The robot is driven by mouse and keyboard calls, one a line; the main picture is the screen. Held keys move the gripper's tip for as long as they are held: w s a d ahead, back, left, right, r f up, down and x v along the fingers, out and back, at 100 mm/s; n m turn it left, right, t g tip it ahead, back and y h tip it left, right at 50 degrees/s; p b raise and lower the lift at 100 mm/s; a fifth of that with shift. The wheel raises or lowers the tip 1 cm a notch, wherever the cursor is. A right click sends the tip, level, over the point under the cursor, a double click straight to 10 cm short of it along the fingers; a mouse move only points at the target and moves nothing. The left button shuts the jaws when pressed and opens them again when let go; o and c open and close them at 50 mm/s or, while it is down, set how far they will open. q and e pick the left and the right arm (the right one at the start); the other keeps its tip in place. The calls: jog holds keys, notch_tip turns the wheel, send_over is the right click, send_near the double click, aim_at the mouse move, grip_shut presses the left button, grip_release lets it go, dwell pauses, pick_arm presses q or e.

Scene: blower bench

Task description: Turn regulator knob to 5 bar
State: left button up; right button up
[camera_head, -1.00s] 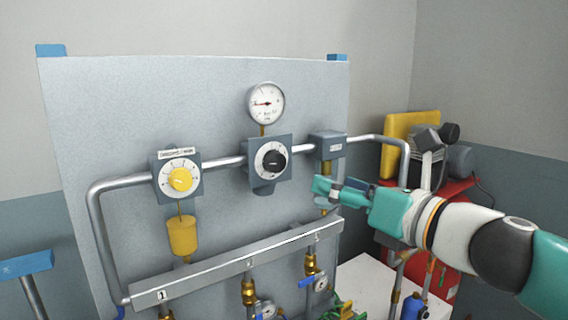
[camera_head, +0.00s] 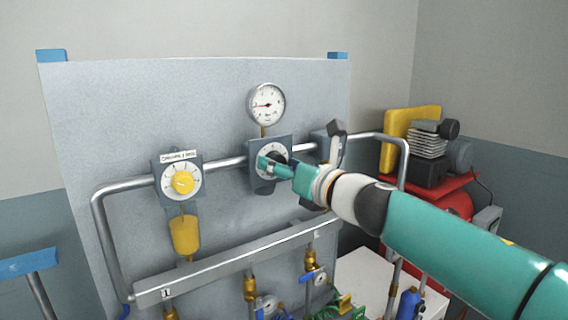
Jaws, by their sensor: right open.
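The regulator (camera_head: 284,146) is a grey block on the panel with a white dial and a black knob (camera_head: 278,157). The knob is now partly hidden behind my right gripper. My right gripper (camera_head: 264,164) is teal, open, and in front of the knob and dial; I cannot tell whether it touches the knob. My left gripper is not in view.
A yellow knob (camera_head: 184,183) on another dial unit is to the left, above a yellow bowl (camera_head: 185,235). Grey pipe (camera_head: 228,162) runs across the panel (camera_head: 120,120). A numbered rail (camera_head: 230,266) with brass fittings lies below. A red compressor (camera_head: 452,200) stands at right.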

jog(key=shift+d, duration=0.1)
jog(key=c, duration=1.1)
jog(key=shift+c, duration=0.2)
